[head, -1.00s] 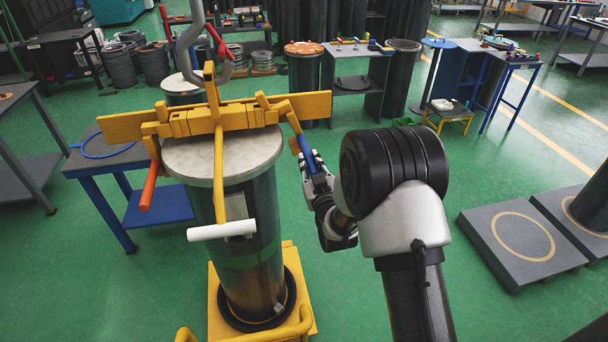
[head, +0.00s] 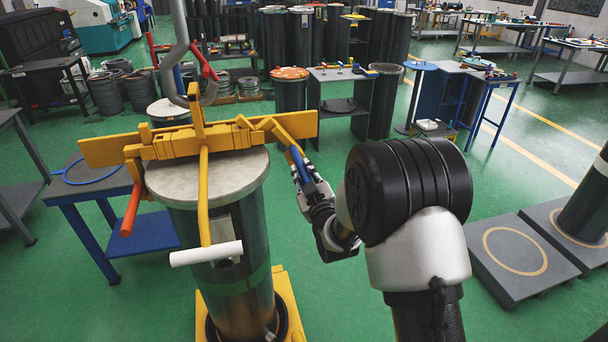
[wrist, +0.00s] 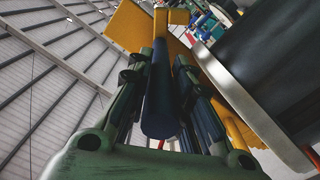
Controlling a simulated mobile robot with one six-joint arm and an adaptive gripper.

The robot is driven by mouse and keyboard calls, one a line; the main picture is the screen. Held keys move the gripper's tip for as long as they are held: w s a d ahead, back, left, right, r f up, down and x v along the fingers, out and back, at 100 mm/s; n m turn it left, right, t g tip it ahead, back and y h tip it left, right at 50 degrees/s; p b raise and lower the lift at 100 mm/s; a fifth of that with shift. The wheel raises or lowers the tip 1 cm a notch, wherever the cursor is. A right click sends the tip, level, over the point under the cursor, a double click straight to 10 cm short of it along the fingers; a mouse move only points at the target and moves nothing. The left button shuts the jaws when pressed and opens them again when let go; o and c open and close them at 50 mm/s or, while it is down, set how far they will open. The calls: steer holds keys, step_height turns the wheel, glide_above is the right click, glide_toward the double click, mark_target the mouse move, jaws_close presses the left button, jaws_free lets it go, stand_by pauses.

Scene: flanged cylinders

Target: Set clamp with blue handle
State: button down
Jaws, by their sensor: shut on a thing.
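The yellow clamp frame (head: 205,141) lies across the pale round lid of the dark flanged cylinder (head: 237,243). Its blue handle (head: 299,164) hangs from a yellow arm on the right side of the clamp. My gripper (head: 310,188) is shut on the blue handle, to the right of the lid. In the wrist view the blue handle (wrist: 160,100) runs between the two fingers. A red-orange handle (head: 132,210) hangs at the left, and a white handle (head: 206,253) sticks out at the front on a yellow arm.
A grey hook (head: 176,65) hangs just behind the clamp. A blue table (head: 85,195) with a blue ring stands at the left. Low grey platforms (head: 512,248) lie on the right.

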steer(key=c, duration=1.4)
jaws_free()
steer(key=shift+d+r, duration=0.15)
steer(key=shift+d, duration=0.05)
steer(key=shift+c, duration=0.2)
steer(key=shift+a, duration=0.1)
steer(key=v, duration=1.2)
